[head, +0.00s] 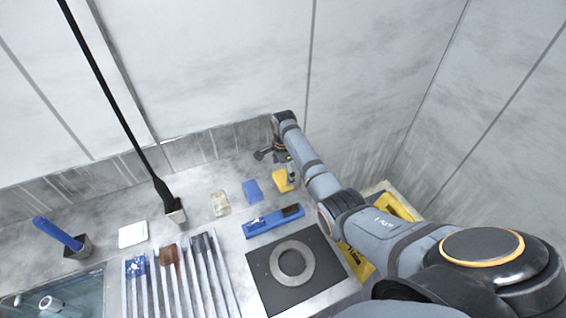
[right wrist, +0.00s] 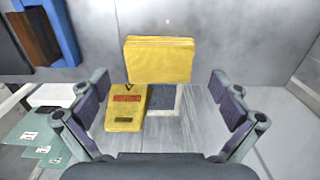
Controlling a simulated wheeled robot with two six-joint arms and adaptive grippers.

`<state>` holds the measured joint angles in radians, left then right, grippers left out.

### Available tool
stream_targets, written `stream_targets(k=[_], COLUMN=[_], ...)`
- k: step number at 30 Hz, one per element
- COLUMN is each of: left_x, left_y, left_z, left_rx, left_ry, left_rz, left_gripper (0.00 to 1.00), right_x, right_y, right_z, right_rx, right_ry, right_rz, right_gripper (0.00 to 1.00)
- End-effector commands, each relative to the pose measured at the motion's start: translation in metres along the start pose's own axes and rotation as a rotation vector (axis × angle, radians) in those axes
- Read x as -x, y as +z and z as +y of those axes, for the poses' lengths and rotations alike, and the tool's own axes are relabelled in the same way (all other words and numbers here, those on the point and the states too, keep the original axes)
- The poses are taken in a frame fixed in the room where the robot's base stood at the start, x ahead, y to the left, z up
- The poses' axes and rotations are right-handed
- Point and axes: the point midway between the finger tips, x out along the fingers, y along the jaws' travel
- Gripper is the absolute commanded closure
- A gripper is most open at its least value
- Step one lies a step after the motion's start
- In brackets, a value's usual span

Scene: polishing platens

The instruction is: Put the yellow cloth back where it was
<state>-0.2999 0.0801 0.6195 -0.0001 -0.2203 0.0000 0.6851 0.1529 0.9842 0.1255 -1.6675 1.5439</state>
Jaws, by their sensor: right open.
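The yellow cloth (head: 283,181) is a folded block lying on the grey counter, to the right of a blue folded piece. In the right wrist view the cloth (right wrist: 160,60) sits ahead, between and beyond the two fingers, with clear gaps on both sides. My right gripper (head: 278,160) is just above and behind the cloth in the head view. Its fingers are spread wide and hold nothing, as the right wrist view (right wrist: 162,105) shows. My left gripper is not in view.
Blue (head: 252,190) and cream (head: 220,203) pieces lie left of the cloth. A blue tray (head: 262,225) and a dark plate with a ring (head: 300,285) lie in front. A slotted rack (head: 190,285) stands left. Yellow labelled items (head: 398,207) are beside the counter at right.

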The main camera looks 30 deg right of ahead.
Motion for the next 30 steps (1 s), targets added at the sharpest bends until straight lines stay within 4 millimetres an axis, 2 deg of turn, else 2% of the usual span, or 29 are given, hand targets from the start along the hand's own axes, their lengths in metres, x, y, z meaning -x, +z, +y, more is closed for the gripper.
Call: stream_targets(k=[6,12,17,30], left_x=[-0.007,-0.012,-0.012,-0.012], left_y=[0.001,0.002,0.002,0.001], left_z=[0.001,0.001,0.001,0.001], left_rx=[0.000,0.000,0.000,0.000], left_ry=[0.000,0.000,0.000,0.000], left_rz=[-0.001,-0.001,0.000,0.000], left_gripper=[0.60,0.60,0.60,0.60], right_x=[0.054,0.087,0.097,0.097], right_y=[0.000,0.000,0.000,0.000], right_z=[-0.001,-0.001,0.000,0.000], right_rx=[0.001,0.001,0.001,0.000], right_ry=[-0.005,-0.002,0.000,0.000], right_rz=[-0.001,-0.001,-0.001,0.000], right_gripper=[0.00,0.00,0.00,0.00])
